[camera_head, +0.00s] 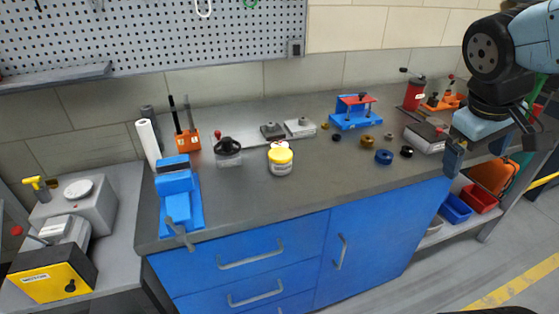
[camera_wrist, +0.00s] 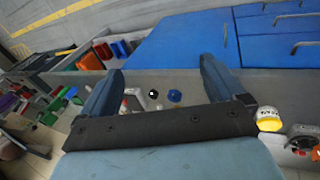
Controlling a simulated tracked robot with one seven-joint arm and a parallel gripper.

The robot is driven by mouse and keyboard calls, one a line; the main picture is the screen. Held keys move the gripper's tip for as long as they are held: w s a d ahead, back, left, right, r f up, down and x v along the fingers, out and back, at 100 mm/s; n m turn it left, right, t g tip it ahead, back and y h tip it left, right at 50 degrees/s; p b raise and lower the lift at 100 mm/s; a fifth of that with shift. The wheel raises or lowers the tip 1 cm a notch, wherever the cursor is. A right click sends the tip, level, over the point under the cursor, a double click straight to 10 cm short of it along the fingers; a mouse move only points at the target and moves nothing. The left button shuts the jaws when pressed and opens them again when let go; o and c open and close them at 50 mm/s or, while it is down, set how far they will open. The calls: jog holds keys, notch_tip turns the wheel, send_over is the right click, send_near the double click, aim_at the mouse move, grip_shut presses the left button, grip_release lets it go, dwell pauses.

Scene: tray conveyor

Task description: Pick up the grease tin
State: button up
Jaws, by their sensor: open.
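The grease tin (camera_head: 281,158) is a small white tub with a yellow lid and a printed label. It stands upright on the middle of the grey workbench in the head view. It also shows in the wrist view (camera_wrist: 268,122), at the right, outside the fingers. My gripper (camera_head: 478,158) is over the bench's right end, well to the right of the tin and apart from it. In the wrist view its two blue fingers (camera_wrist: 162,68) are spread wide with nothing held between them.
A blue vise (camera_head: 178,190) stands at the bench's left end. A black-knobbed device (camera_head: 228,150) is left of the tin. A blue fixture (camera_head: 356,114) and several small rings lie to its right. The bench in front of the tin is clear.

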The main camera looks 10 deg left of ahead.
jog(key=shift+o, duration=0.2)
jog(key=w+a+f+n+h, duration=0.2)
jog(key=w+a+n+h, duration=0.2)
jog(key=w+n, duration=0.3)
jog(key=shift+w+a+f+h, duration=0.3)
jog(key=shift+w+a+h, duration=0.15)
jog(key=shift+w, duration=0.2)
jog(key=n+t+y, duration=0.4)
jog(key=n+t, duration=1.1)
jog(key=n, duration=0.6)
send_over(282, 155)
jog(key=a+v, duration=0.1)
jog(key=v, duration=0.5)
notch_tip(282, 155, down, 11)
jog(key=f, duration=0.7)
jog(key=shift+w+d+f, duration=0.15)
jog(key=shift+w+f, duration=0.2)
jog(key=shift+f, duration=0.05)
jog(key=shift+x, duration=3.7)
jog(key=shift+f, duration=0.15)
jog(key=shift+c, duration=0.3)
jog(key=c, duration=1.1)
